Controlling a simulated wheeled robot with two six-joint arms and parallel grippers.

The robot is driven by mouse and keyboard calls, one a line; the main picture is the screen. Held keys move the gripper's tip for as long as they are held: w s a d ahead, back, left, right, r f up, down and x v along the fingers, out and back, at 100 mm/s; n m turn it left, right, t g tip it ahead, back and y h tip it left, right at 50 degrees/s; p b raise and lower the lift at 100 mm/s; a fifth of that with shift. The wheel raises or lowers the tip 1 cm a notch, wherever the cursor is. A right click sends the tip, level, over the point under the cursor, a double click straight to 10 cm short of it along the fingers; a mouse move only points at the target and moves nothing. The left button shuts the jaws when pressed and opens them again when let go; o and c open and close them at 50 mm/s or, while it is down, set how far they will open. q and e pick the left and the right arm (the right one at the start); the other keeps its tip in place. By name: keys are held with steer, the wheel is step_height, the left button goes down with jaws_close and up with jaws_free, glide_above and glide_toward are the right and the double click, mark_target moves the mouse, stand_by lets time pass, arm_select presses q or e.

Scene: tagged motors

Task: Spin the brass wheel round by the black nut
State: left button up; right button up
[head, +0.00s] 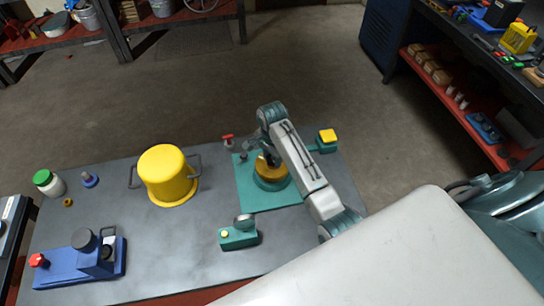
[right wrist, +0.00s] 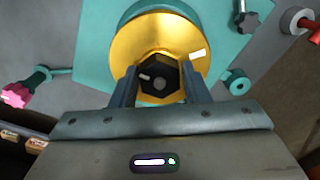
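The brass wheel (right wrist: 140,42) lies flat on a round teal hub and has a white mark near its right rim. The black nut (right wrist: 160,84) stands at its middle and bears a small white mark. In the head view the wheel (head: 265,164) is partly covered by my right arm, and the nut is hidden. My right gripper (right wrist: 159,82) comes down over the wheel with one finger on each side of the nut. No clear gap shows between fingers and nut. My left gripper is not in view.
The wheel sits on a teal plate (head: 262,197) on a grey table. Around it are a red-handled part (head: 228,142), a teal block with yellow top (head: 327,138) and a teal device (head: 238,237). A yellow pot (head: 168,176) and a blue machine (head: 75,262) stand farther left.

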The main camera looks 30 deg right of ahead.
steer(key=c, duration=0.4)
steer(key=shift+o, duration=0.2)
steer(key=shift+m, duration=0.3)
steer(key=m, duration=1)
steer(key=shift+w, duration=0.1)
steer(key=m, duration=0.4)
steer(key=o, duration=1.1)
steer(key=shift+o, duration=0.2)
